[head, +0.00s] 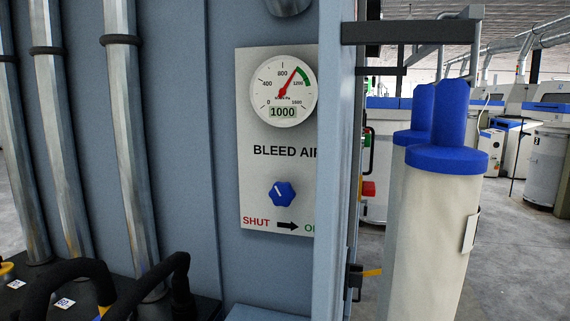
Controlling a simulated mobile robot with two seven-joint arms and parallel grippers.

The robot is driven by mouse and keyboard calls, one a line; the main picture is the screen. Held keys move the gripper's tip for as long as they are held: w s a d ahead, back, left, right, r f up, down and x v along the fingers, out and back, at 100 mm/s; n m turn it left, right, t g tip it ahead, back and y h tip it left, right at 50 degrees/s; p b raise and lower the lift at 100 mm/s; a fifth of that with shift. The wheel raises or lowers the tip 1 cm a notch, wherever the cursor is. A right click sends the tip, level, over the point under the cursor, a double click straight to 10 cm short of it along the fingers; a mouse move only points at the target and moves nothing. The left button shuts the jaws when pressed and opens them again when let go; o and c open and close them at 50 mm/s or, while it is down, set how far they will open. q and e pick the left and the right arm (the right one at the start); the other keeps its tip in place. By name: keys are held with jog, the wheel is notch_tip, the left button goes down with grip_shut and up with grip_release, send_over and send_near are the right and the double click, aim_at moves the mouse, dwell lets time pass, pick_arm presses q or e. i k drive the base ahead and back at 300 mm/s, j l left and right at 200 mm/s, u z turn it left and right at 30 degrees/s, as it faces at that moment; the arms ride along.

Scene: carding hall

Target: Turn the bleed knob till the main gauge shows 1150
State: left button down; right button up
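The main gauge (284,91) is a round white dial on a grey panel (252,176). Its red needle points up and right, between 800 and 1200, beside the start of the green band. Its digital window (283,113) reads 1000. Below the words "BLEED AIR", partly cut off, is the blue bleed knob (282,194). The knob's white pointer mark points up and to the left. Under it are "SHUT" in red, a black arrow pointing right and a green word mostly hidden by a blue-grey upright. Neither of my grippers is in view, and nothing touches the knob.
The blue-grey upright (334,200) covers the panel's right edge. Tall cream cylinders with blue tops (447,160) stand to the right. Metal pipes (128,130) run down the left wall. Black curved hoses or handles (85,272) fill the lower left. Machines and floor lie beyond at right.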

aim_at(281, 194)
jog(key=z, duration=0.65)
jog(key=j+z, duration=0.2)
jog(key=z, duration=0.25)
jog(key=k+j+z, duration=0.1)
jog(key=z, duration=0.35)
jog(key=k+j, duration=0.1)
jog(key=j, duration=0.15)
jog(key=k+j, duration=0.15)
jog(key=j, duration=0.1)
